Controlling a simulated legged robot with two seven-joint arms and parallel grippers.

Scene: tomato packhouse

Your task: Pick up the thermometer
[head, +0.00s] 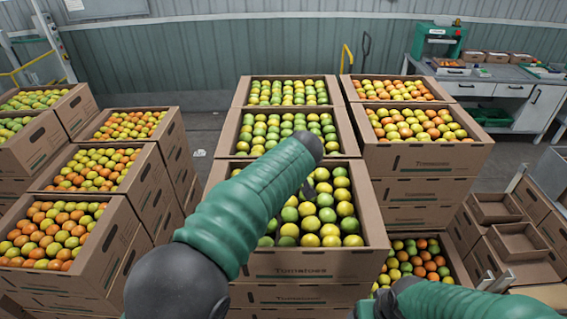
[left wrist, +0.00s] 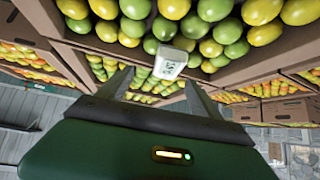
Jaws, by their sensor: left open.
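A small white thermometer (left wrist: 170,62) lies among the green and yellow tomatoes in the left wrist view. A dark marking shows on its face. My left gripper (left wrist: 159,82) is open, its two grey fingers pointing toward the tomatoes, with the thermometer just beyond and between the tips. No contact with it is visible. In the head view my left arm reaches over the front middle carton (head: 315,262) of tomatoes and hides part of it. I cannot make out the thermometer there. Of my right arm only a green part shows at the bottom right; its gripper is out of frame.
Stacked cartons of tomatoes stand on both sides, such as the left carton (head: 125,215) and right carton (head: 400,155). Carton walls rise around the tomatoes. Empty boxes (head: 515,240) sit at the right. A workbench (head: 500,80) stands at the back right.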

